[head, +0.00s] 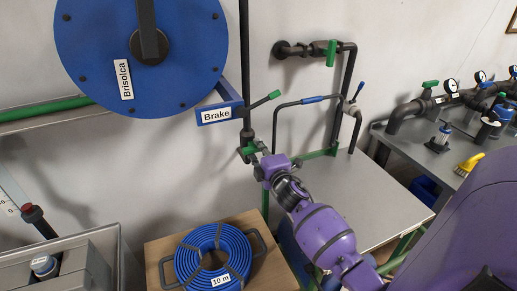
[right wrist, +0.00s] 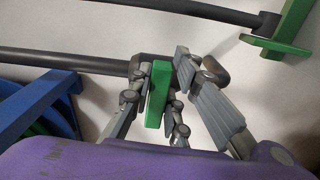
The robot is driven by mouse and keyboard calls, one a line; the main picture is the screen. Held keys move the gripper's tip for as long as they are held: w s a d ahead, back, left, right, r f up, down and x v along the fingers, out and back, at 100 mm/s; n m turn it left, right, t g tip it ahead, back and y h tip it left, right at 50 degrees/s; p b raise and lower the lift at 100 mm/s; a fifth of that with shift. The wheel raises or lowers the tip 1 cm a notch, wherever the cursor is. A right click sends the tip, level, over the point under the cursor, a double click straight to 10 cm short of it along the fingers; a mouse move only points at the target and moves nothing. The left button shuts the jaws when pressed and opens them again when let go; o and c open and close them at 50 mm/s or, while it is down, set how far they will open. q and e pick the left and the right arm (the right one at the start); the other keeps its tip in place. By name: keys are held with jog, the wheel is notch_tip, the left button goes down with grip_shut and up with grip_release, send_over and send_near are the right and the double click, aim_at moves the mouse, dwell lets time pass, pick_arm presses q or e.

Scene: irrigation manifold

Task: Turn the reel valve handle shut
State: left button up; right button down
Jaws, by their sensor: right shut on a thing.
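The reel valve handle (head: 249,150) is a green lever on the dark vertical pipe below the blue reel. In the right wrist view the green handle (right wrist: 157,95) stands between my grey fingers, with its face showing. My right gripper (head: 262,158) is at the valve in the head view, small and partly hidden by its own purple wrist. In the right wrist view my right gripper (right wrist: 159,66) is closed around the handle. A dark pipe (right wrist: 65,62) runs in from the left behind the fingers. My left gripper is not in view.
The blue reel (head: 90,60) and the Brake bracket (head: 220,114) with its green-tipped lever (head: 268,98) are just above. A grey-topped table (head: 375,200) stands right of the valve. A blue hose coil (head: 190,262) lies on a wooden surface below.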

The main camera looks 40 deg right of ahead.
jog(key=shift+f, duration=0.1)
jog(key=c, duration=1.7)
grip_release()
jog(key=shift+o, duration=0.2)
jog(key=shift+s, duration=0.1)
jog(key=v, duration=1.2)
